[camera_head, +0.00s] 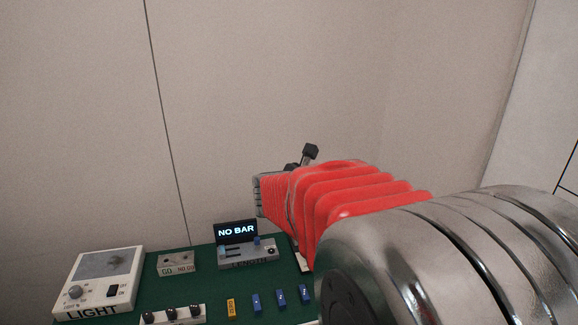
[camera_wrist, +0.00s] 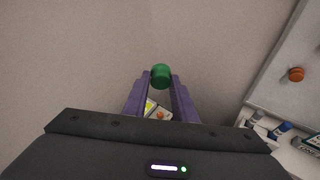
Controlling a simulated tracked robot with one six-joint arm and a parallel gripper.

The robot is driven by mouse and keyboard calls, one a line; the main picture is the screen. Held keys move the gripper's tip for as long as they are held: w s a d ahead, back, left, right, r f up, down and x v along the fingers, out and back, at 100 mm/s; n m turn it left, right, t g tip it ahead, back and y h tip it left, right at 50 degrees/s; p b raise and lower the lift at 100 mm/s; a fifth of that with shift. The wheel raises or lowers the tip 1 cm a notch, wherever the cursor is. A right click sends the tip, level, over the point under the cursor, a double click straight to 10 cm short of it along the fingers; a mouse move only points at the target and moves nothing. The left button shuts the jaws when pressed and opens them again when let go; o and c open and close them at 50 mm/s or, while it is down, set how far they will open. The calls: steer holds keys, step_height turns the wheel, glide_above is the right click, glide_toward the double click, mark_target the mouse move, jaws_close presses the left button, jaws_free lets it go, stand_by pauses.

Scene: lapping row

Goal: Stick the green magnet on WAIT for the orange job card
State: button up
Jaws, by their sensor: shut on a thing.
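In the wrist view, my gripper (camera_wrist: 160,80) is shut on the green magnet (camera_wrist: 160,72), a small round piece held between the tips of its purple fingers. The magnet is up in the air against the plain wall behind. In the head view, my arm hides the fingertips and the magnet. A white board (camera_wrist: 285,88) with an orange round magnet (camera_wrist: 295,74) on it is at the right of the wrist view, apart from my gripper. No WAIT marking and no orange job card can be made out.
A green bench top (camera_head: 205,285) carries a LIGHT box (camera_head: 100,280), a GO/NO GO block (camera_head: 176,264), a LENGTH gauge reading NO BAR (camera_head: 237,231) and several small blue and yellow blocks. A white shelf (camera_wrist: 290,157) with bottles lies below the board.

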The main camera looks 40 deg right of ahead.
steer(key=w+a+f+n+t+y, duration=0.3)
steer(key=a+f, duration=0.3)
steer(key=a, duration=0.6)
steer(key=w+a+f+n+t+y, duration=0.3)
steer(key=w+a+f, duration=0.3)
steer(key=a, duration=0.6)
steer(key=w+a+f+n+t+y, duration=0.3)
steer(key=a+f, duration=0.4)
steer(key=a, duration=0.5)
steer(key=shift+w+a+n, duration=0.15)
steer(key=shift+w+n, duration=0.6)
steer(key=shift+n, duration=0.35)
